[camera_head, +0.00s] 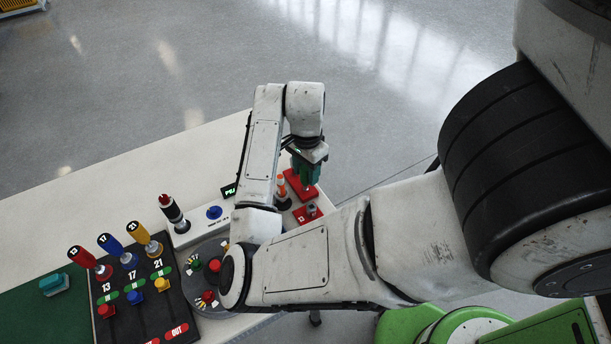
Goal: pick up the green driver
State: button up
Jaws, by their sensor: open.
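My gripper (306,168) points down over the red block (301,186) at the table's right end. It is open, but its fingers are small and partly hidden by my wrist. A dark green shape shows at the fingers, just above the red block. I cannot tell whether it is the green driver's handle or part of my gripper. No other green driver shows clearly. The driver rack (150,290) at the left holds a red driver (82,256), a blue driver (110,244) and a yellow driver (138,232).
The white table (110,170) also bears an orange-topped tool (281,184) close to my gripper, a black and white tool (170,207), a blue button (214,212) and a grey round tray (205,250). A teal block (54,284) lies on a green mat (30,320). My forearm covers the table's near right part.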

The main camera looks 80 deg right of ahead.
jog(key=shift+f, duration=0.75)
jog(key=shift+c, duration=0.2)
jog(key=c, duration=0.7)
jog(key=shift+r, duration=0.1)
jog(key=shift+c, duration=0.2)
